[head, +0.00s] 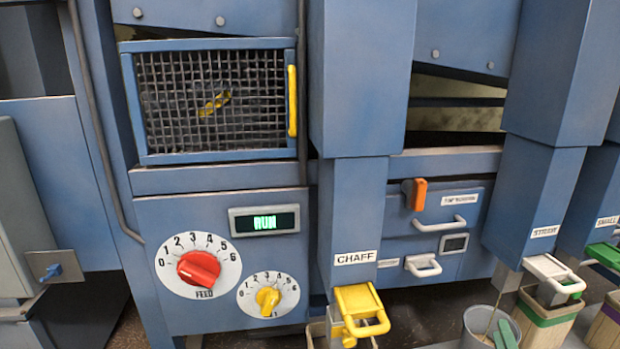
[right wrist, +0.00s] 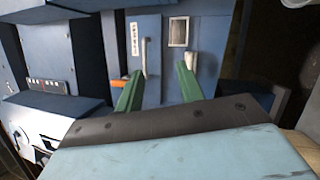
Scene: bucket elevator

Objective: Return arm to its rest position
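My right gripper (right wrist: 158,85) shows in the right wrist view as two green fingers standing apart with nothing between them. Behind them is the blue panel with pale handles. In the head view, two small green tips at the bottom edge, in front of a grey bucket, look like my right gripper (head: 503,335). The rest of that arm is out of the frame. My left gripper and arm are not in view.
The blue machine carries a red feed dial (head: 198,268), a yellow dial (head: 267,299) and a display (head: 264,221) reading RUN. A yellow chaff gate (head: 358,300), an orange lever (head: 419,194) and a white straw gate (head: 552,270) stick out. The grey bucket (head: 474,318) stands low at right.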

